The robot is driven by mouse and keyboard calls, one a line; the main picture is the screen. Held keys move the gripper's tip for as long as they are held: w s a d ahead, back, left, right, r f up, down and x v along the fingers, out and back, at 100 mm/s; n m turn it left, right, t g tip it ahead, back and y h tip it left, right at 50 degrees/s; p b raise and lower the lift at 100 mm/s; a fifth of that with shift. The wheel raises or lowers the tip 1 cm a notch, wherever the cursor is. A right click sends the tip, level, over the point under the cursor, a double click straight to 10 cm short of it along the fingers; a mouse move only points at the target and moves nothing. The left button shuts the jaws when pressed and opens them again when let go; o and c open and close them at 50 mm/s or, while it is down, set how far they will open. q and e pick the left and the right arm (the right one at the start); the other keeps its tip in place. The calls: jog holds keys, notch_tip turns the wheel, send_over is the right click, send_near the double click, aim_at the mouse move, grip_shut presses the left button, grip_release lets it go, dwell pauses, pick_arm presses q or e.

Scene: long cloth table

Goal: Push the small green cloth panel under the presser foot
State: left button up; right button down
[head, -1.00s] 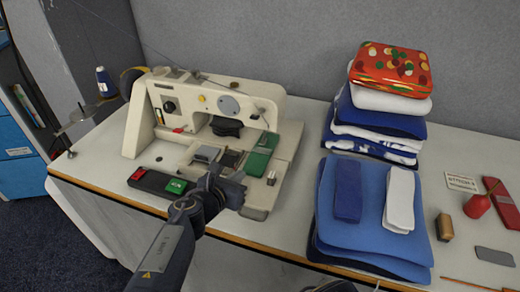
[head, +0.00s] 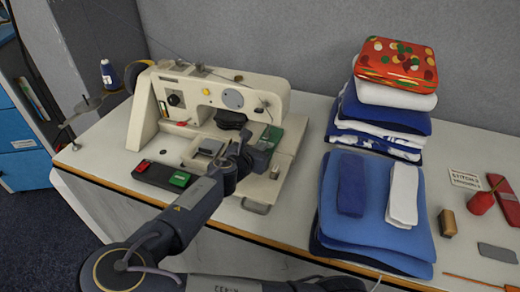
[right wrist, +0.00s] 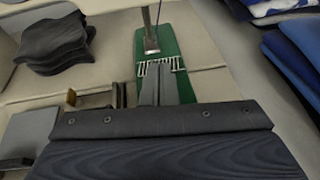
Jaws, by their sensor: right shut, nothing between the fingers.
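The small green cloth panel (head: 271,136) lies flat on the sewing machine (head: 215,92) bed at its right end, its front part hidden behind my gripper in the head view. In the right wrist view the panel (right wrist: 183,38) runs away from my fingers, with a metal presser bar (right wrist: 150,46) over it and a white comb-like piece across it. My right gripper (head: 262,155) is shut and empty. Its fingertips (right wrist: 163,72) are over the near part of the panel, at that white piece; I cannot tell whether they touch the cloth. My left gripper is not in view.
A control box with red and green buttons (head: 160,177) sits before the machine. Folded blue cloths (head: 375,235) and a stack with a patterned red tin (head: 396,64) stand to the right. A red oil can (head: 480,203) lies farther right. A dark cloth (right wrist: 55,42) lies left of the panel.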

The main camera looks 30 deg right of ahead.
jog(key=shift+s+a+f, duration=0.1)
jog(key=shift+a+f, duration=0.05)
jog(key=shift+f, duration=0.2)
jog(key=s+a+p, duration=0.1)
jog(key=a, duration=0.1)
jog(key=s+a, duration=0.2)
jog(key=shift+a+r+p, duration=0.1)
jog(key=shift+r+p, duration=0.05)
jog(key=shift+p, duration=0.25)
jog(key=shift+s+a, duration=0.1)
jog(key=shift+a, duration=0.05)
